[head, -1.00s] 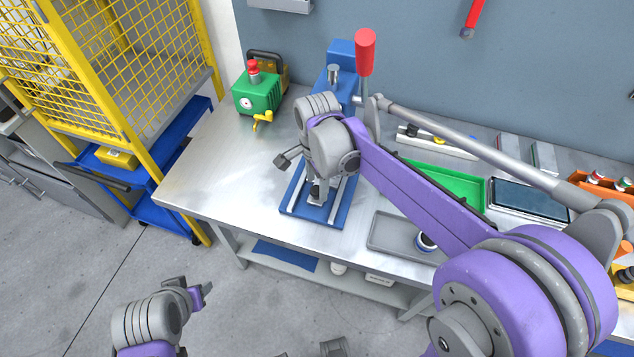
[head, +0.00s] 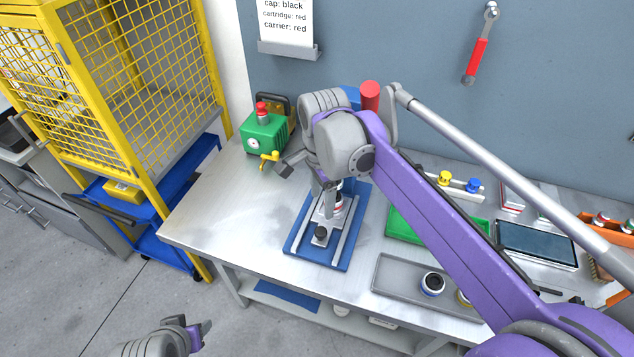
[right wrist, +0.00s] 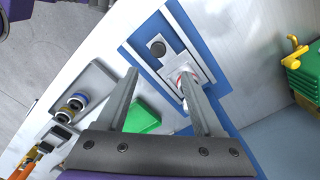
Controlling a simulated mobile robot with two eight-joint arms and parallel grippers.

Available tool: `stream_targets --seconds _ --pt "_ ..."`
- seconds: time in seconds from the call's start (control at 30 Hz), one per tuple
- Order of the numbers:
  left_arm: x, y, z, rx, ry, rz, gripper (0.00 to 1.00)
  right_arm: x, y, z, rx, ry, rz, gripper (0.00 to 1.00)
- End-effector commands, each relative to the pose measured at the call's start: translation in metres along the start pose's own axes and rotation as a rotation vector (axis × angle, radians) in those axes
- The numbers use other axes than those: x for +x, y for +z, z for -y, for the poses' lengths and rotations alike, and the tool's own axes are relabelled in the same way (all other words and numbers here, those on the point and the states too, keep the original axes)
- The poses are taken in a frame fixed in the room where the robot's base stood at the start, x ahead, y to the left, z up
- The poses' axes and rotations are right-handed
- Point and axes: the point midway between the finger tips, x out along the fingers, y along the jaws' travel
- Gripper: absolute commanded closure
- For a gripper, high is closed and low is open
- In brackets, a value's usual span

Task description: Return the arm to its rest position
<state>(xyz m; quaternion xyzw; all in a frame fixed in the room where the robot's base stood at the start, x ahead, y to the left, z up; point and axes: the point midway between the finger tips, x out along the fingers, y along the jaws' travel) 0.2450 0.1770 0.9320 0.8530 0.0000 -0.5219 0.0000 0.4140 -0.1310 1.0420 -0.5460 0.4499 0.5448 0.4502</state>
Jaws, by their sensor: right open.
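My right arm comes in from the right in the head view. Its gripper (head: 305,174) is above the back part of the blue press fixture (head: 345,255) on the table. In the right wrist view the two fingers of this gripper (right wrist: 160,85) are spread with nothing held between them. The fixture's blue base (right wrist: 215,78) lies beyond them. A black round part (head: 320,234) sits on the front of the fixture, and a red-and-white part (head: 338,203) sits behind it. My left gripper (head: 195,330) is low at the left, away from the table; its opening is unclear.
A green box with a red button (head: 264,132) stands left of the fixture. A grey tray (head: 388,272) with round parts and a green tray (head: 405,225) lie to the right. A yellow cage (head: 150,80) stands at the left. The table's left front is bare.

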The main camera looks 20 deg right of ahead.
Motion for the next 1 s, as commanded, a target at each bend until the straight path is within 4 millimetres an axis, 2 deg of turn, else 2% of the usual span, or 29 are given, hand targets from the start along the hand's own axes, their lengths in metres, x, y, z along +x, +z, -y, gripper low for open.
stream_targets --seconds 0.2,0.33,0.47,0.7,0.83,1.0 --pt "0.000 0.000 0.000 0.000 0.000 0.000 0.50 0.000 0.000 -0.001 -0.007 -0.003 0.000 0.31" --pt "0.000 0.000 0.000 0.000 0.000 0.000 0.50 0.004 -0.003 -0.016 -0.108 -0.038 -0.006 0.31" --pt "0.000 0.000 0.000 0.000 0.000 0.000 0.50 0.018 -0.007 -0.051 -0.359 -0.122 -0.037 0.31" --pt "0.000 0.000 0.000 0.000 0.000 0.000 0.50 0.066 -0.013 -0.127 -0.938 -0.275 -0.202 0.31" --pt "0.000 0.000 0.000 0.000 0.000 0.000 0.50 0.091 -0.013 -0.156 -1.170 -0.312 -0.303 0.31" --pt "0.000 0.000 0.000 0.000 0.000 0.000 0.50 0.108 -0.013 -0.173 -1.326 -0.325 -0.382 0.31"
